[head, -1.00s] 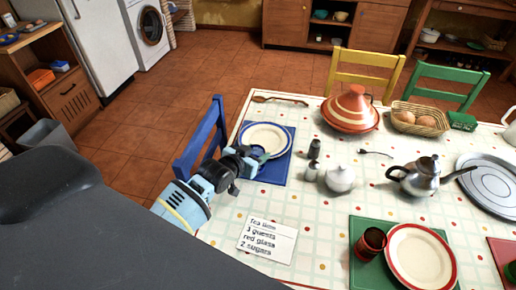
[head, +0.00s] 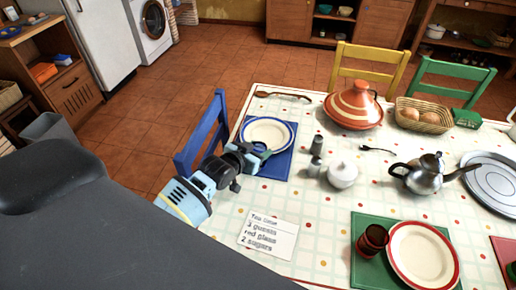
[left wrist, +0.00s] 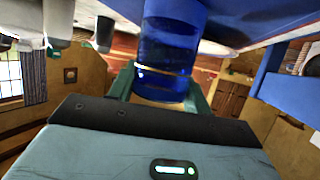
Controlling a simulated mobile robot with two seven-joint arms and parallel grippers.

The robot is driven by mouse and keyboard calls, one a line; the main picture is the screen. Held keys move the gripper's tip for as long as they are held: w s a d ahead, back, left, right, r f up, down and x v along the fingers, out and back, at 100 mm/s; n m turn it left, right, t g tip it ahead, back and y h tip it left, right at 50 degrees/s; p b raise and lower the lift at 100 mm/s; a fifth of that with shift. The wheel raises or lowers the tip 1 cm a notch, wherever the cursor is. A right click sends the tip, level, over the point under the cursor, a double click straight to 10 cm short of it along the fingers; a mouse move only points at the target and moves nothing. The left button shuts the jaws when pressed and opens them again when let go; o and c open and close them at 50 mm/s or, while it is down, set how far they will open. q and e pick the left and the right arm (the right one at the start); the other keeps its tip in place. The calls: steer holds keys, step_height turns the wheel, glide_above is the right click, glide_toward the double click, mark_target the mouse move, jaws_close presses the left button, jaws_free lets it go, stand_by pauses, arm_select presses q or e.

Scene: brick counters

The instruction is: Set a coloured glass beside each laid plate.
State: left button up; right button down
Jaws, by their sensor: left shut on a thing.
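A red glass (head: 373,240) stands on the green mat (head: 368,272), left of the red-rimmed plate (head: 423,252). A red mat (head: 505,252) with a dark green thing on it is cut off at the right edge. My right gripper is out of view.
Right of the blue mat stand a dark shaker (head: 317,146) and a white sugar bowl (head: 343,175). A note card (head: 268,236) lies in front. A tagine (head: 354,106), bread basket (head: 424,116) and teapot (head: 420,174) stand farther off. A blue chair (head: 205,135) is close beside my left arm.

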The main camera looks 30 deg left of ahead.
arm_select(q)
steer(key=shift+f, duration=0.2)
steer(key=o, duration=1.2)
steer(key=v, duration=0.8)
steer(key=shift+p, duration=0.3)
